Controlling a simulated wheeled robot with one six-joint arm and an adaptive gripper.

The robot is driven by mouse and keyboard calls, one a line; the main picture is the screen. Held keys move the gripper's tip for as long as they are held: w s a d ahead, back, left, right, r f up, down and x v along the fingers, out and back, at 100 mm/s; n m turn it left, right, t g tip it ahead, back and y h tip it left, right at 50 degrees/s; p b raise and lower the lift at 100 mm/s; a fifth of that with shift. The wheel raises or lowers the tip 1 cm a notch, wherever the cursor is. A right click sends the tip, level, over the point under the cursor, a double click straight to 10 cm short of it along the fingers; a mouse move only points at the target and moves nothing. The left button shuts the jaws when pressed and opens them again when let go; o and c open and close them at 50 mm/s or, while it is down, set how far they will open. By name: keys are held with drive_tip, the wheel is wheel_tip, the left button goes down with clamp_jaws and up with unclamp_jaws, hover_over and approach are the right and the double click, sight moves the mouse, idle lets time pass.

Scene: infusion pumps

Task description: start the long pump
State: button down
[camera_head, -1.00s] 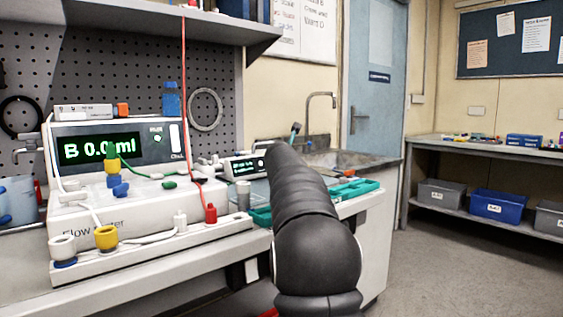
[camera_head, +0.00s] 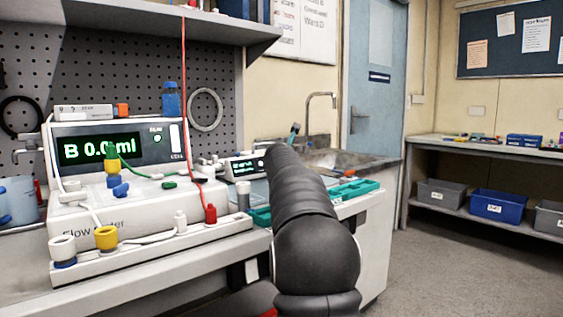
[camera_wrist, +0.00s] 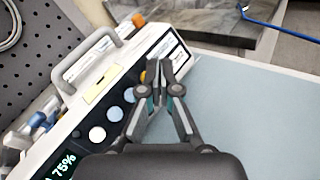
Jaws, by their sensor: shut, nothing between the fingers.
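A long white pump (camera_wrist: 85,100) with a carry handle (camera_wrist: 88,52) runs diagonally through the wrist view. Its front has a lit display (camera_wrist: 60,165) reading 75%, a white round button (camera_wrist: 97,133), a pale blue round button (camera_wrist: 115,113) and an orange button partly hidden by a finger. A yellow label (camera_wrist: 103,84) is on its top. My gripper (camera_wrist: 163,72) is shut and empty, its fingertips over the pump's far front end, near the printed label; contact cannot be told. In the head view, a small white unit with a lit display (camera_head: 245,166) stands beside my arm, which hides my gripper.
A large flow meter (camera_head: 85,210) reading B 0.0 ml stands at the left with colored caps and tubes. A red line hangs in front of the pegboard (camera_head: 215,75). A teal tray (camera_head: 355,188) lies beside my arm, near the sink (camera_head: 345,160). Floor at right is clear.

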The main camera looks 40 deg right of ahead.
drive_tip(key=shift+w+f, duration=0.15)
drive_tip(key=shift+w, duration=0.15)
